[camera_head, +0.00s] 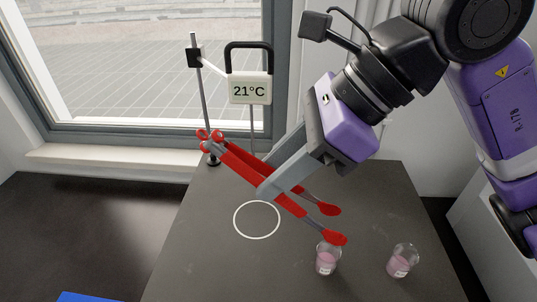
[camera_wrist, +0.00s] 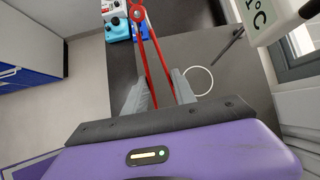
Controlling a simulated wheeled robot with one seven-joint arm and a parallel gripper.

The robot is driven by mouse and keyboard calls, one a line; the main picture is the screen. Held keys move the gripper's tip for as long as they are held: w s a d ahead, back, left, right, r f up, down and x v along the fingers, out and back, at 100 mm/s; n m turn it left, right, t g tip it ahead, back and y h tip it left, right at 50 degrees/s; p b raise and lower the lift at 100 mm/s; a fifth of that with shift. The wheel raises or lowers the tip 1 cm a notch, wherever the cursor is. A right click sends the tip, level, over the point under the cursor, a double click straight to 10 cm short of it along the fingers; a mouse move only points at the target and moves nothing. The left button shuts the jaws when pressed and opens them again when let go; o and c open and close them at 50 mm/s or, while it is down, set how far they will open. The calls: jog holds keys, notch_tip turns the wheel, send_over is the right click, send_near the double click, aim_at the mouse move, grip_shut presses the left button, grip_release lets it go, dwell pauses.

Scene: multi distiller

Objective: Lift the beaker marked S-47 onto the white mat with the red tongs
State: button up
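My gripper (camera_head: 268,192) is shut on the red tongs (camera_head: 240,170) and holds them above the dark table. In the wrist view the tongs (camera_wrist: 148,45) run between my fingers (camera_wrist: 160,92), their two arms spread apart. In the head view their two red tips point to the lower right. One tip shows just above the rim of a small glass beaker (camera_head: 326,263) with pink liquid; I cannot tell if they touch. A second similar beaker (camera_head: 402,262) stands to the right. Both labels are too small to read. A white ring outline (camera_head: 237,230), possibly the mat's edge, lies empty on the table.
A stand with a 21°C display (camera_head: 249,90) rises at the table's back, behind the tong handles. A window (camera_head: 140,70) is behind it. The table around the ring is clear.

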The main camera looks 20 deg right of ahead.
jog(key=shift+f, duration=0.15)
notch_tip(320, 180, down, 10)
jog(key=b, duration=0.6)
dwell(0.6)
jog(key=shift+r, duration=0.2)
grip_shut()
notch_tip(320, 180, up, 12)
jog(key=p, duration=0.5)
jog(key=shift+p, duration=0.35)
